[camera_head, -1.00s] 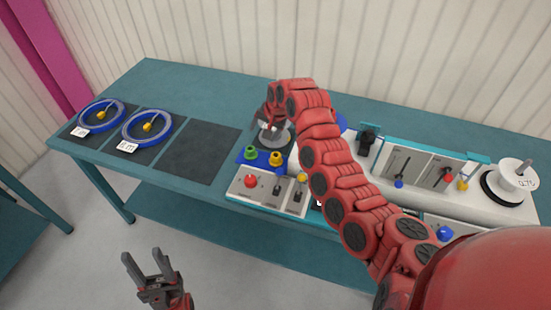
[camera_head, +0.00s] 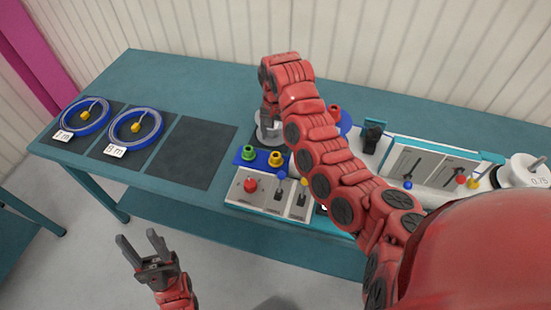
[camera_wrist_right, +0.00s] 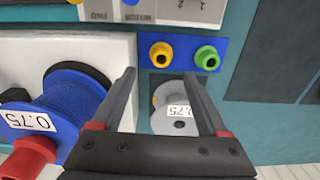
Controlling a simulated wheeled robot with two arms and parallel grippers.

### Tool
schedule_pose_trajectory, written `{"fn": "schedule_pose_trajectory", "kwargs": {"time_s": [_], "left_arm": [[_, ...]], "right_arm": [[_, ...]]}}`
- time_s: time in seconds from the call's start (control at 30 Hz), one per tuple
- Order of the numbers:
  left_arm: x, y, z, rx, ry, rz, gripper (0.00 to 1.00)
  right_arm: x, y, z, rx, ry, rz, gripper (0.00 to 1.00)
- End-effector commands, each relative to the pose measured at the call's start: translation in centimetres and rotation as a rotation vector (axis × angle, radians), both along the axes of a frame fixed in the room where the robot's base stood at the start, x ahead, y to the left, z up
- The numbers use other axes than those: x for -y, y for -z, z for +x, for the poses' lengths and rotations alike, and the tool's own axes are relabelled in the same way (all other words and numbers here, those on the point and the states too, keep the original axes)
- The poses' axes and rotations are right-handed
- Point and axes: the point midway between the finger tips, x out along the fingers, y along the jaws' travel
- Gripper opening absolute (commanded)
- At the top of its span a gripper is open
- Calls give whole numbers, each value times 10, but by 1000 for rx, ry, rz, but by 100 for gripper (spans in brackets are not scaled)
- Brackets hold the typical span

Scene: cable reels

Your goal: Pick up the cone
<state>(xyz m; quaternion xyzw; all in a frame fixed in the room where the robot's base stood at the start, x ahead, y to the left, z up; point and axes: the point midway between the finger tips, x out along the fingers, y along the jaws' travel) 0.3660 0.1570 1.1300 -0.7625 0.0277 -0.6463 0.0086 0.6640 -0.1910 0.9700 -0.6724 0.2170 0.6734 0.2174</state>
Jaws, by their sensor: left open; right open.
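Two small hollow cone-like pieces, a yellow one (camera_head: 276,158) and a green one (camera_head: 249,152), stand on a blue plate (camera_head: 262,163). In the right wrist view the yellow cone (camera_wrist_right: 161,54) lies just beyond and between my fingertips, and the green cone (camera_wrist_right: 207,57) is to the right. A red cone-like piece (camera_wrist_right: 28,157) sits on the blue reel. My right gripper (camera_wrist_right: 158,76) is open and empty, pointing down above the grey reel; my arm partly hides it in the head view. My left gripper (camera_head: 136,237) is open and empty, in front of the table.
A control box (camera_head: 262,193) with knobs and levers stands at the table's front. Two blue cable coils lie at left. The third dark mat (camera_head: 195,152) is empty.

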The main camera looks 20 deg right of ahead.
Motion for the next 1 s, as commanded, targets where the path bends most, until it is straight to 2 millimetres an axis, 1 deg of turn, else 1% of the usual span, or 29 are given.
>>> {"fn": "schedule_pose_trajectory", "kwargs": {"time_s": [0.03,0.1,0.2,0.23,0.27,0.4,0.63,0.8,0.87,1.0], "left_arm": [[0,4,0,0,0,0,50],[0,5,0,0,0,0,50],[0,6,0,0,0,0,50],[0,-1,0,0,0,0,50],[0,-3,0,0,0,0,50],[0,-5,0,0,0,0,50],[0,-13,0,0,0,0,50],[0,-20,0,0,0,0,50],[0,-22,0,0,0,0,50],[0,-23,0,0,0,0,50]], "right_arm": [[-3,13,1,2,-2,2,77],[-2,29,0,-2,-3,1,77],[0,48,0,0,-1,-4,77],[2,48,0,-4,1,-3,77],[2,52,0,-2,1,-3,77],[1,65,1,0,-1,-1,77],[2,74,4,2,-2,-4,77],[3,90,7,-4,-4,-5,77],[4,94,9,2,-1,-4,77],[3,110,10,2,-4,-3,77]]}}
